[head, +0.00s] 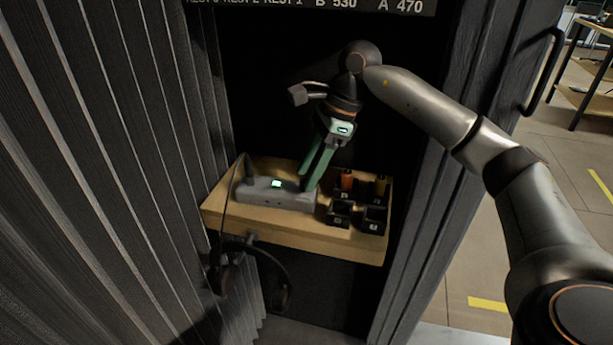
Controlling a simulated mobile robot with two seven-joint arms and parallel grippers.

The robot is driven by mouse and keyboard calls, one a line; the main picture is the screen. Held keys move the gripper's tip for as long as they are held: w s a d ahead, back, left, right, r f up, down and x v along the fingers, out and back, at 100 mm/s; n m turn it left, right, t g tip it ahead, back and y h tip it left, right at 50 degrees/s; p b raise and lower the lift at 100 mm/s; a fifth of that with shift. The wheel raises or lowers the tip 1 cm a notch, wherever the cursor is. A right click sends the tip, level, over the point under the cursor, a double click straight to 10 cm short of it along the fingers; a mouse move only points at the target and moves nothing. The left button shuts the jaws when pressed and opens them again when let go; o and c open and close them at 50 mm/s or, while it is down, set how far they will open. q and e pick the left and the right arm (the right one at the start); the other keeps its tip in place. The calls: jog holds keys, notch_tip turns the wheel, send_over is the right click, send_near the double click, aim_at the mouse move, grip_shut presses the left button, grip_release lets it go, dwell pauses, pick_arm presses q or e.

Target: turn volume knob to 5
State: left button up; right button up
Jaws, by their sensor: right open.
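A grey box-shaped device (258,193) with a small lit green display (276,184) lies on a wooden shelf (300,234). My right gripper (308,187), with green fingers, points down at the right end of this device. Its fingertips are at or just above the device's top; I cannot tell whether they touch. The gripper is open. The volume knob is not clearly visible, and the fingers may hide it. The display is too small to read. My left gripper is not in view.
Black square holders (372,219) stand on the shelf's right part, two with an orange (347,180) and a yellow item (381,186). Headphones (282,290) hang below the shelf. A pleated dark curtain (110,200) is at left, a dark door frame (440,230) at right.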

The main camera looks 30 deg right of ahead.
jog(key=shift+w+a+f, duration=0.1)
jog(key=shift+a+f, duration=0.15)
jog(key=shift+f, duration=0.35)
grip_shut()
